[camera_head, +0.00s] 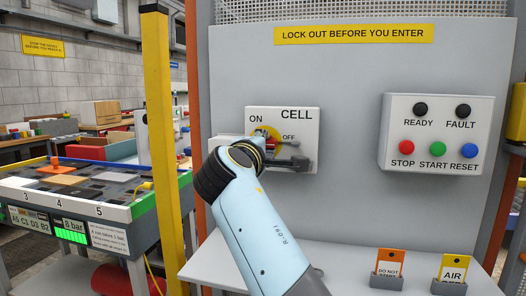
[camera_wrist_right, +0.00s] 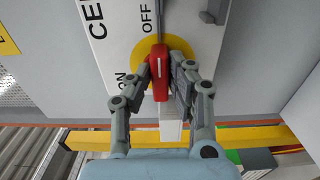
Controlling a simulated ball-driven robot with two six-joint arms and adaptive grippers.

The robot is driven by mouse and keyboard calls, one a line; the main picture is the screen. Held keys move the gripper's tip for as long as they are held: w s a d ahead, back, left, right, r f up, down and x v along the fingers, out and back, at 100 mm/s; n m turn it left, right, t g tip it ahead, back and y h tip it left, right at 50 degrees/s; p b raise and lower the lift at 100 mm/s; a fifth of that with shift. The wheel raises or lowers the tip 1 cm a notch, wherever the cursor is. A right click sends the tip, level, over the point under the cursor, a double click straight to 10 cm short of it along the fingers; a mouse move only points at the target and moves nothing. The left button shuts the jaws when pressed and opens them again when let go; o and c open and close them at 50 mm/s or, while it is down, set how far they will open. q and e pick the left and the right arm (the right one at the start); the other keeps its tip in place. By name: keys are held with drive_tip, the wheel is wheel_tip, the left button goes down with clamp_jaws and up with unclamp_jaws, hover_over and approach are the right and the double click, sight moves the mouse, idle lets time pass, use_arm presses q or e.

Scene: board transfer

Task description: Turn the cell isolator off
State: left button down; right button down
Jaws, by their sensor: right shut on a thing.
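The cell isolator (camera_head: 307,121) is a pale box on the grey panel, marked CELL, ON and OFF. Its round yellow plate also shows in the wrist view (camera_wrist_right: 139,50). The isolator's red handle (camera_wrist_right: 159,80) runs up and down in the wrist view, its upper end over the yellow plate. My right gripper (camera_wrist_right: 160,76) is shut on the red handle, one finger on each side. In the head view my right gripper (camera_head: 264,140) is at the isolator's front, and my wrist hides most of the handle. My left gripper is in neither view.
A button box (camera_head: 434,108) is at right on the panel. Below are a shelf (camera_head: 345,262), an orange tag (camera_head: 391,262) and a yellow AIR tag (camera_head: 454,268) in holders. A yellow post (camera_head: 158,110) stands left, beside a bench holding coloured parts.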

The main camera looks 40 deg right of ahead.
drive_tip(key=shift+f, duration=0.15)
idle(0.3)
drive_tip(key=c, duration=1.2)
unclamp_jaws()
drive_tip(key=shift+c, duration=0.2)
